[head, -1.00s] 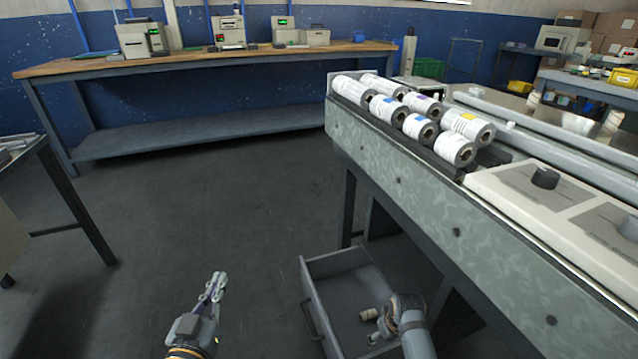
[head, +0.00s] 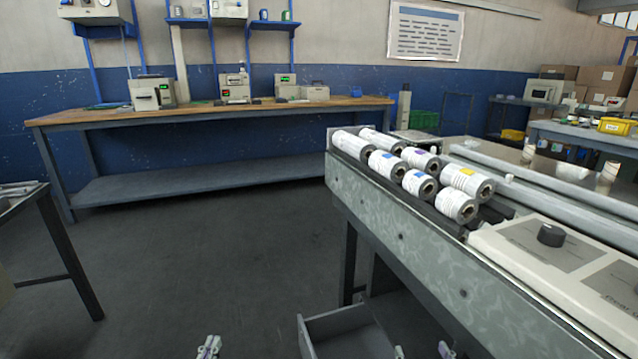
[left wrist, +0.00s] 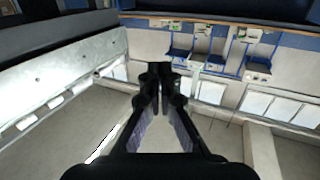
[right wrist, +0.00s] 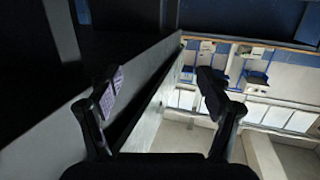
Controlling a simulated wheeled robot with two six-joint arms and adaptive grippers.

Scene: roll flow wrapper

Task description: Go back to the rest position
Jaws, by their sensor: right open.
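My left gripper (head: 208,348) shows at the bottom edge of the head view, in front of the floor and left of the drawer. In the left wrist view its fingertips (left wrist: 160,72) meet with nothing between them. My right gripper (head: 424,352) shows only as two separated fingertips at the bottom edge, right of the open drawer. In the right wrist view its fingers (right wrist: 160,85) are spread wide and empty.
The grey machine (head: 400,236) on the right carries several white label rolls (head: 388,165). Below it, a drawer (head: 345,328) stands open, its inside mostly cut off. A bench (head: 230,110) stands along the back wall, a table (head: 40,210) at left. Open floor lies between.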

